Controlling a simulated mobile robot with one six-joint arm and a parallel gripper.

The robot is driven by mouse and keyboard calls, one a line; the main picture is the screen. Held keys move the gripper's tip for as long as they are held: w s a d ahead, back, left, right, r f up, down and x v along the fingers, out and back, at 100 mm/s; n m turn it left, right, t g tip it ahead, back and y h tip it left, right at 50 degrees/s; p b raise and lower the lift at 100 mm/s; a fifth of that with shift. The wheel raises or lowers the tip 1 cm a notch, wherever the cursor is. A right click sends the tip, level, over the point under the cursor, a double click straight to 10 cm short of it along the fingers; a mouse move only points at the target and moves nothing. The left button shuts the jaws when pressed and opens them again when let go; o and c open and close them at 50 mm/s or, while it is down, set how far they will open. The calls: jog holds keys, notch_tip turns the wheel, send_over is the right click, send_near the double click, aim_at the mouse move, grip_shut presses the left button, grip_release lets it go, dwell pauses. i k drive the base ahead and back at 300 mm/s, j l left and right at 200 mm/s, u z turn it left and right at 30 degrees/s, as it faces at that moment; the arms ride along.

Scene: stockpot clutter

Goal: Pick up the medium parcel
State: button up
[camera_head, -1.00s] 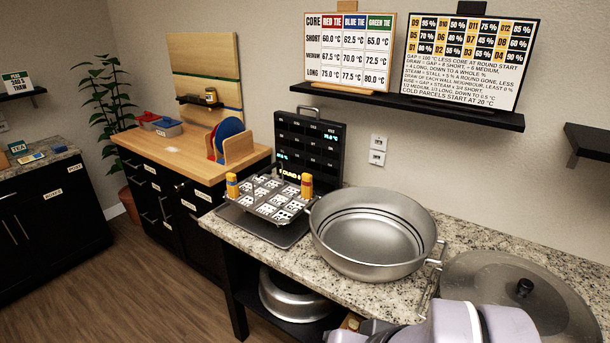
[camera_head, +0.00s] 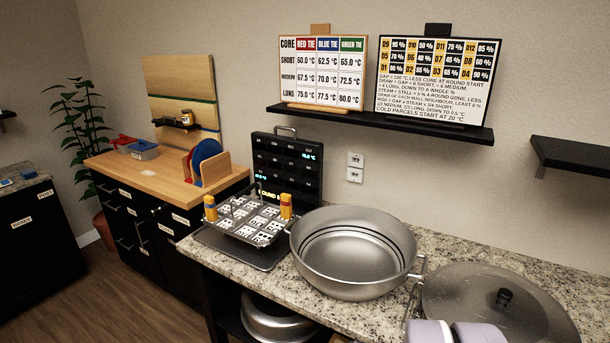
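I cannot pick out a medium parcel in this view. A metal rack (camera_head: 252,221) with white marked cards and yellow-orange grips at its corners sits on a dark tray on the granite counter. To its right stands a wide, open steel pot (camera_head: 354,250); the visible part of its inside looks empty. A round lid (camera_head: 497,305) with a black knob lies flat to the right of the pot. A pale lavender part of my arm shows at the bottom right edge, over the lid's front. My gripper's fingers are not in view.
A black display panel (camera_head: 288,165) stands behind the rack. A shelf (camera_head: 385,122) on the wall holds two printed boards. A wooden-topped cabinet (camera_head: 160,178) at left carries a bin and coloured discs in a holder. Another pot (camera_head: 274,318) sits beneath the counter. Floor at lower left is clear.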

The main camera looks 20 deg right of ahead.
aim_at(211, 208)
jog(key=i+j, duration=0.25)
jog(key=j, duration=0.15)
jog(key=i+j+z, duration=0.1)
jog(key=i+j, duration=0.45)
jog(key=j, duration=0.3)
jog(key=i+j+z, duration=0.1)
jog(key=i+j, duration=0.15)
jog(key=j, duration=0.15)
jog(key=i+j+z, duration=0.1)
jog(key=i+j, duration=0.15)
jog(key=j, duration=0.2)
jog(key=i+j, duration=0.2)
jog(key=j, duration=0.25)
jog(key=i+j+z, duration=0.1)
jog(key=i+j, duration=0.15)
jog(key=j, duration=0.2)
jog(key=i+j, duration=0.2)
jog(key=j, duration=0.3)
